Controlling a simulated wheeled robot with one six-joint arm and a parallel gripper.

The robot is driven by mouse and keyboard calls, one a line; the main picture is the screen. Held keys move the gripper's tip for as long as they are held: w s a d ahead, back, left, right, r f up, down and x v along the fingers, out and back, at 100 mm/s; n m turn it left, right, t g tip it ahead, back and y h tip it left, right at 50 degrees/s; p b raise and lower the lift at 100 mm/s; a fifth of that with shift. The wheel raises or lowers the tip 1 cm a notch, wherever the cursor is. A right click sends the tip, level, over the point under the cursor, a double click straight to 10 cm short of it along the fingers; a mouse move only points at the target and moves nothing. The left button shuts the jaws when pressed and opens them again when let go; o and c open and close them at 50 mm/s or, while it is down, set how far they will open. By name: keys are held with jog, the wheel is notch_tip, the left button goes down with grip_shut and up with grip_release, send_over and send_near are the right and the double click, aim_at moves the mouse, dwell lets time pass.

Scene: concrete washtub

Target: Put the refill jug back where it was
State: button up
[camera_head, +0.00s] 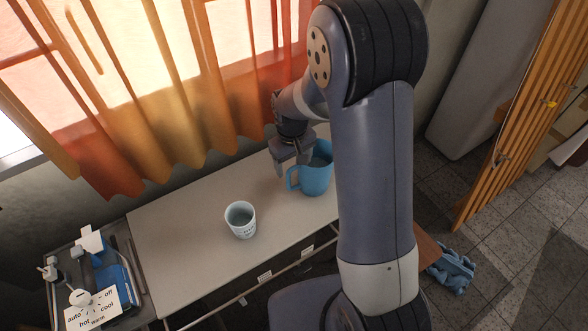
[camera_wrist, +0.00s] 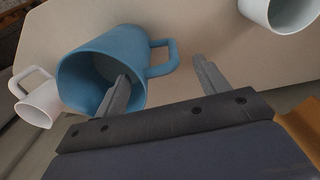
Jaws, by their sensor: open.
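The blue refill jug (camera_head: 318,177) stands upright on the pale table, partly behind my arm, with its handle toward the left. It also shows in the wrist view (camera_wrist: 75,82), with its open mouth and its handle (camera_wrist: 165,58). My gripper (camera_head: 291,168) is open at the handle side of the jug. In the wrist view my gripper (camera_wrist: 162,68) has one finger overlapping the jug's mouth and the other beyond the handle, with the handle in the gap. I cannot tell whether either finger touches the jug.
A pale cup (camera_head: 240,222) stands left of the jug on the table (camera_head: 180,250). A white mug (camera_wrist: 40,103) shows beyond the jug in the wrist view. A control panel (camera_head: 92,310) is at lower left. Curtains (camera_head: 190,80) hang behind. The table between cup and panel is clear.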

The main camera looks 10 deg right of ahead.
notch_tip(320, 180, up, 8)
jog(key=shift+a+f, duration=0.1)
jog(key=shift+f, duration=0.15)
dwell(1.5)
